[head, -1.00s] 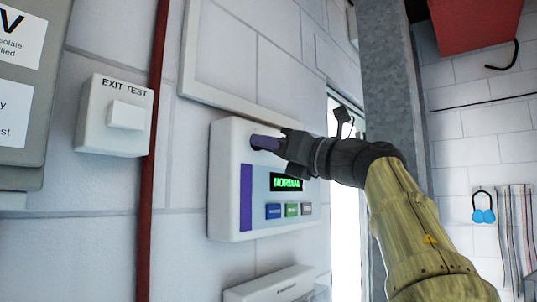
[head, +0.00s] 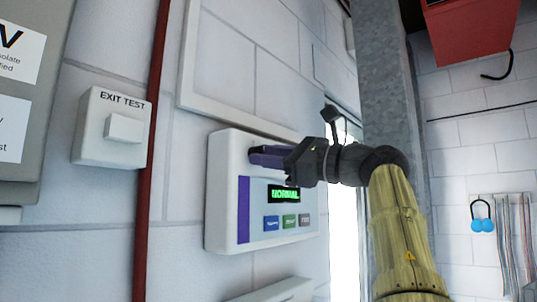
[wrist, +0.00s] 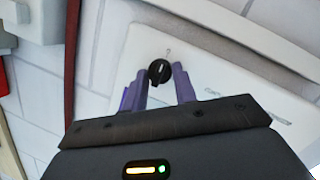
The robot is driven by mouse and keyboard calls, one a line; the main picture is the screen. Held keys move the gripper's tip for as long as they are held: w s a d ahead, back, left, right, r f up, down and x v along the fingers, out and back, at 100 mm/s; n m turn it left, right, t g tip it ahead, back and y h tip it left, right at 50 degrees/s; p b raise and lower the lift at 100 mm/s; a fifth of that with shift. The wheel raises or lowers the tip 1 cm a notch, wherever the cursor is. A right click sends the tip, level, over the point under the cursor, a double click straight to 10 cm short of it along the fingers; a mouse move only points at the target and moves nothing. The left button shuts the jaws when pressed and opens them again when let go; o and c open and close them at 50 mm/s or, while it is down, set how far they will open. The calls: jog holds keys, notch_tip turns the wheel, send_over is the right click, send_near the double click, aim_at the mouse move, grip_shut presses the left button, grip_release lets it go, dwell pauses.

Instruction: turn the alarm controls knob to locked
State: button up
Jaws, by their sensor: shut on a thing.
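The alarm control panel is a white box (head: 228,170) on the wall, with a purple stripe, a green display (head: 285,194) reading NORMAL and a row of small buttons (head: 289,222). Its black round knob (wrist: 159,72) shows in the wrist view between my purple fingertips, with a light mark on its face. In the head view the fingers hide the knob. My gripper (head: 256,156) is at the upper part of the panel, shut on the knob; it also shows in the wrist view (wrist: 159,77). Lettering near the knob is too small to read.
An EXIT TEST box (head: 113,128) and a red vertical pipe (head: 153,140) are left of the panel. Another white box (head: 278,291) sits below it. A grey metal post (head: 385,80) stands to the right, with a red box (head: 470,25) beyond.

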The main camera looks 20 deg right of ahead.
dwell(0.4)
jog(key=o, duration=0.7)
jog(key=b+v, duration=0.3)
jog(key=v, duration=1.4)
jog(key=shift+s, duration=0.15)
jog(key=shift+d, duration=0.1)
